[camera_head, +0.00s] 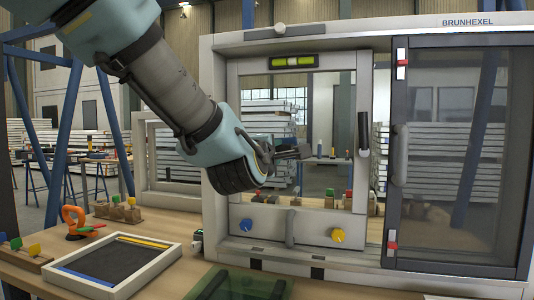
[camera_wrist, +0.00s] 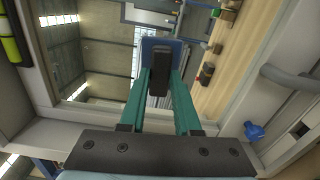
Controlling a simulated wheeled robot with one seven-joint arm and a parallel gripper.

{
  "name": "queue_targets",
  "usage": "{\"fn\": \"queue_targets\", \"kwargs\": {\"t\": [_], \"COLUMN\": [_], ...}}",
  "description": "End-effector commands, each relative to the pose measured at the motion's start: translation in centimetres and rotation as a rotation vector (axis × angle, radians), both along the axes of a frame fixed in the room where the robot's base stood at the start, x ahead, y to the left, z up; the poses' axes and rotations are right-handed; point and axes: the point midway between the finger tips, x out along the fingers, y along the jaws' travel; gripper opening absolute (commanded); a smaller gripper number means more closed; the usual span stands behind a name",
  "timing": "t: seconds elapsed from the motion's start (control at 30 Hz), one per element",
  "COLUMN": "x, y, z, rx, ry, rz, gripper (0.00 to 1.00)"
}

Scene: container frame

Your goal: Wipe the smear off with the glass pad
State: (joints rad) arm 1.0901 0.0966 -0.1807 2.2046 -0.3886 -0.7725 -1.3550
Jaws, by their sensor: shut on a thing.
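The glass pad (camera_wrist: 178,50) is a blue plate with a black grip, at the upper middle of the wrist view. My gripper (camera_wrist: 160,88) has teal fingers shut on its black grip. In the head view my gripper (camera_head: 272,152) is in front of the left window sash (camera_head: 233,110), with the pad a dark shape at its tip. The sash's opening lies beyond the pad. I cannot tell whether the pad touches the pane. I cannot make out a smear in either view; my arm and the pad hide part of the opening.
A level (camera_head: 293,61) sits on the sash's top rail. Blue (camera_head: 245,225) and yellow (camera_head: 337,235) knobs and a grey handle (camera_head: 290,228) stick out below. A dark door (camera_head: 460,150) stands right. On the bench are a framed tray (camera_head: 118,262), an orange clamp (camera_head: 75,220) and a green sheet (camera_head: 235,287).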

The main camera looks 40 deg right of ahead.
Motion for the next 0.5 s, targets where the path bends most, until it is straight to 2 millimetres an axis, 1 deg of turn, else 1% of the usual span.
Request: {"fn": "queue_targets", "kwargs": {"t": [0.1,0.27,0.5], "x": [-0.6,-1.0,-2.5], "y": [-0.5,-0.7,-1.9], "z": [0.0,0.0,0.1], "rx": [-0.001,-0.001,-0.002], "ry": [-0.001,-0.002,-0.001], "rz": [-0.003,-0.003,-0.004], "gripper": [0.0,0.0,0.0]}}
